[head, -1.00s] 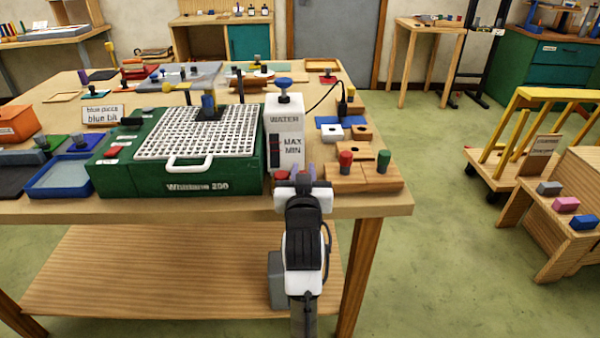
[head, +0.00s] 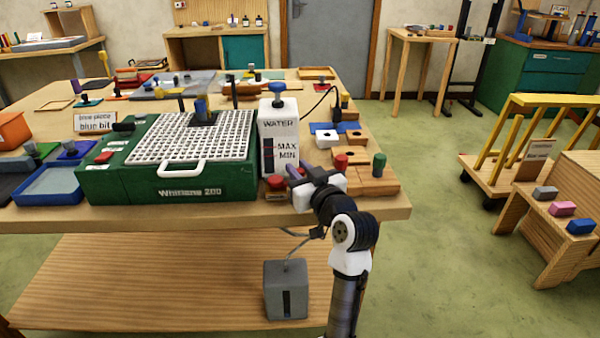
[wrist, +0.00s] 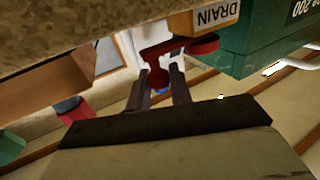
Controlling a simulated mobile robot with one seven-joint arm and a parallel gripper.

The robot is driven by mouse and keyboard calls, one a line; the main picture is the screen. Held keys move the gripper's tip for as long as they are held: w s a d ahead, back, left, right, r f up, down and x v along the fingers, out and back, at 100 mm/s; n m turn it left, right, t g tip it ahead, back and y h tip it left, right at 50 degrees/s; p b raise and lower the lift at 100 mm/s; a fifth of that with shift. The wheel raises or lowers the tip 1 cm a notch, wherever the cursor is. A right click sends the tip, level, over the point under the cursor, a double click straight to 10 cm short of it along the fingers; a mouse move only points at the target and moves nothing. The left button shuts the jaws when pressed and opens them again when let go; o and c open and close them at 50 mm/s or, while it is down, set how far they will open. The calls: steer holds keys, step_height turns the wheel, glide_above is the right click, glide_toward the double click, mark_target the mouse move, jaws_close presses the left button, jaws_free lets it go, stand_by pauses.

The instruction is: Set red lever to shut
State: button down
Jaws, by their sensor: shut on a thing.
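The red lever (wrist: 184,48) is on a wooden block labelled DRAIN (wrist: 213,17), beside the green machine (wrist: 262,35) in the wrist view. Its arm ends in a red knob between my two fingers. In the head view, a red part of the lever (head: 275,182) shows at the table's front edge, just below the WATER tank (head: 279,135). My gripper (head: 292,173) is there, slightly right of that red part; in the wrist view my gripper (wrist: 160,84) is shut on the knob. The lever's full angle is partly hidden in the head view.
Wooden blocks with a red peg (head: 341,162) and a green peg (head: 379,160) stand close to the right of my gripper. A grey slotted box (head: 286,290) is below the tabletop.

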stand_by(0.3)
steer(key=c, duration=1.3)
jaws_free()
steer(key=shift+w, duration=0.1)
steer(key=b+v, duration=0.2)
steer(key=v, duration=1.2)
steer(key=shift+b, duration=0.4)
steer(key=shift+w, duration=0.1)
